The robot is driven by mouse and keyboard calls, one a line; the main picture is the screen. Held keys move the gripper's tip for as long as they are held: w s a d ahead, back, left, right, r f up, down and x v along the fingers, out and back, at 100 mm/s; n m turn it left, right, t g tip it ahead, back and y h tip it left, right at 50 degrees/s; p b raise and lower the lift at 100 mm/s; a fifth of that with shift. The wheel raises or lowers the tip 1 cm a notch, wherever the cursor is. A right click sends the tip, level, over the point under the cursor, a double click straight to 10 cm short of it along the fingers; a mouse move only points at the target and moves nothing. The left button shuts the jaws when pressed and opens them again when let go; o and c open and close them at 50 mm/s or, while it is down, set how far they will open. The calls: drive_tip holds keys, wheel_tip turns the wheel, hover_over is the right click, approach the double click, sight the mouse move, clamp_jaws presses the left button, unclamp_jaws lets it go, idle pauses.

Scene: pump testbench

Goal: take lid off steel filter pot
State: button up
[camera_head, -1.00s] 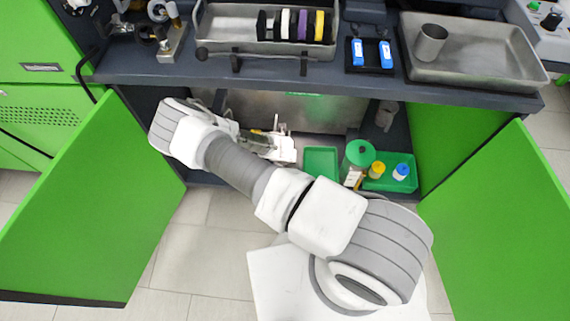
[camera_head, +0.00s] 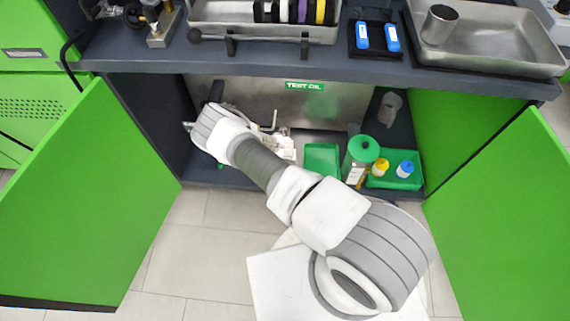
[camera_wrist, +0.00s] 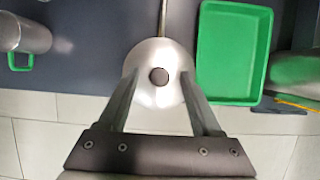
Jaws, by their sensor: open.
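The steel filter pot's round, shiny lid (camera_wrist: 160,98) shows from above in the middle of the wrist view, with a dark knob (camera_wrist: 159,75) at its centre. My gripper (camera_wrist: 158,78) is open, with one finger on each side of the lid and knob. I cannot tell whether the fingers touch the lid. The pot's body is hidden beneath the lid in the wrist view. In the head view my arm reaches into the open cabinet under the bench and largely covers the pot and my gripper.
An empty green tray (camera_wrist: 235,50) lies right of the pot; it also shows in the head view (camera_head: 322,160). Beyond it stand a green-lidded canister (camera_head: 361,156) and a green tray (camera_head: 408,180) with small bottles. Cabinet doors (camera_head: 85,195) flank my arm.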

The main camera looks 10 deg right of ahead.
drive_tip(key=shift+f, duration=0.1)
clamp_jaws()
idle(0.3)
